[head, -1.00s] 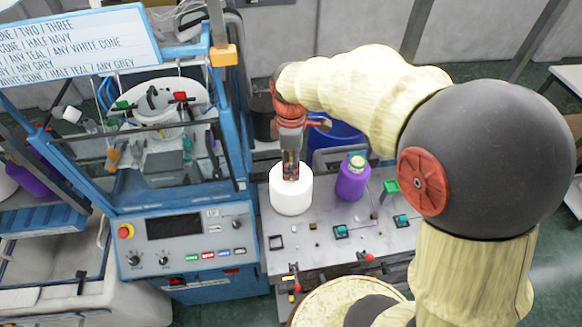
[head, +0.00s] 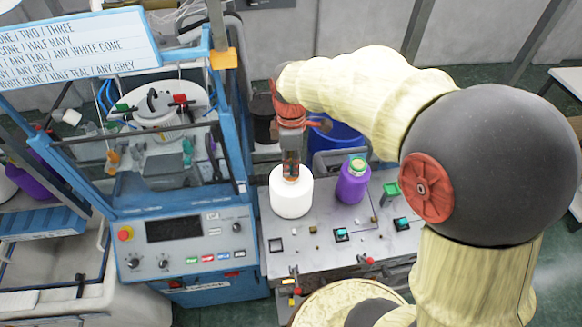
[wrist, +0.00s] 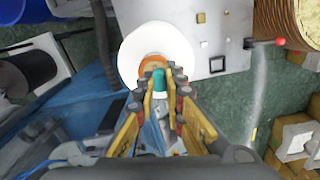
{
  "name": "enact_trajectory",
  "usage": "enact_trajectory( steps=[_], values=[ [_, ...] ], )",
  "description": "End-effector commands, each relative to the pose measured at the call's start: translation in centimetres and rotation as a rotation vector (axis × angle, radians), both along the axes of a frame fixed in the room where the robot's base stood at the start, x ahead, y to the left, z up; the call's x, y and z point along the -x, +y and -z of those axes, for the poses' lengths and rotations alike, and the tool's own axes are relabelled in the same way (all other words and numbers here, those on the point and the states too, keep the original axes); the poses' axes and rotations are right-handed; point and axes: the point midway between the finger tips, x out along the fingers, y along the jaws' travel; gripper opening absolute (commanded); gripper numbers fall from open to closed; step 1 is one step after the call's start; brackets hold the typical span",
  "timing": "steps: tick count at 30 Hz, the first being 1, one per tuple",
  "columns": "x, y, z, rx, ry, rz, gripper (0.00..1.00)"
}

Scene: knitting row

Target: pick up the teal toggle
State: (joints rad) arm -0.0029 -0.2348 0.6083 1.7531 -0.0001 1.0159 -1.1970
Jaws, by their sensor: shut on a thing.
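My gripper (wrist: 160,88) is shut on a small teal piece, the teal toggle (wrist: 159,82), which shows between the fingertips in the wrist view. In the head view my gripper (head: 291,172) points down just above a white yarn cone (head: 291,199), and I cannot make out the toggle there. The white cone (wrist: 136,46) with its orange-brown top also lies beyond the fingertips in the wrist view. Whether the toggle or fingers touch the cone is unclear.
A purple cone (head: 353,183) stands right of the white one on the grey worktop (head: 312,259). Teal square switches (head: 341,235) are set in that top. A blue machine (head: 190,272) with a glazed cabin stands at left. A blue bin (head: 338,135) is behind.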

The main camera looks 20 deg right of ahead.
Motion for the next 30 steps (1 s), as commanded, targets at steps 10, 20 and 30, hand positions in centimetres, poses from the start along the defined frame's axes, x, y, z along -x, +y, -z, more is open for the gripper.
enact_trajectory(
  steps=[10, 20, 30],
  values=[
    [1.3, -1.6, -4.8, 0.0, -0.006, 0.004, 0.03],
    [5.2, -6.0, -9.5, 0.001, -0.004, 0.006, 0.03],
    [8.4, -9.7, -11.7, -0.001, -0.001, 0.003, 0.03]
  ],
)
